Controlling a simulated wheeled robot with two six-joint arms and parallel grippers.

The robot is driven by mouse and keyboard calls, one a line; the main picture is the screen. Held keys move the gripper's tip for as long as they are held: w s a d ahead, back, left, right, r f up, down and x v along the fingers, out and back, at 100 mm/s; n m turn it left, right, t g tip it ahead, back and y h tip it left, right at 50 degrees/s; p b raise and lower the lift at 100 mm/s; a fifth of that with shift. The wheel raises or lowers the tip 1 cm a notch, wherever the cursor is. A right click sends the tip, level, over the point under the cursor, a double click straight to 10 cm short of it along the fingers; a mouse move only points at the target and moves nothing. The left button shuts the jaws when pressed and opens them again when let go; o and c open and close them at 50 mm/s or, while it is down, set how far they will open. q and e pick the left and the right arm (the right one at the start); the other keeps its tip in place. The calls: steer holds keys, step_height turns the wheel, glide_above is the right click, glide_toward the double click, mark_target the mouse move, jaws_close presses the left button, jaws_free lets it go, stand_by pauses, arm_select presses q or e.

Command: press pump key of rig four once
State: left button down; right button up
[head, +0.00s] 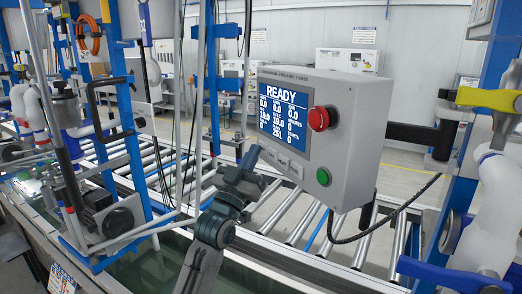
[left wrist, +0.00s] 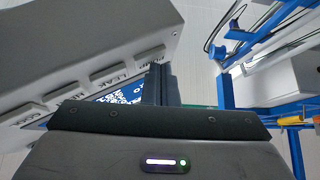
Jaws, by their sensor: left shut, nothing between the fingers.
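A grey control box (head: 345,140) with a lit screen (head: 284,112) reading READY stands in the middle of the head view. Its row of pale keys (head: 283,163) runs below the screen. In the left wrist view the labels are partly readable; a key by a label ending in "MP" (left wrist: 148,56) sits beside a LEAK key (left wrist: 113,75). My left gripper (head: 252,157) is shut and empty at the box's lower left corner. Its fingertips (left wrist: 158,70) overlap the "MP" key's edge in the wrist view; I cannot tell whether they touch. My right gripper is not in view.
The box carries a red mushroom button (head: 321,118) and a green button (head: 323,177). A roller conveyor (head: 296,222) runs behind and below it. Blue posts (head: 122,110) with hoses stand left; a yellow-handled valve (head: 487,98) and white pipe stand right.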

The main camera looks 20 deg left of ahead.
arm_select(q)
steer(key=shift+w+d, duration=0.15)
steer(key=shift+w, duration=0.05)
stand_by(0.5)
steer(key=shift+s+a+p, duration=0.55)
steer(key=shift+s+p, duration=0.25)
steer(key=shift+p, duration=0.15)
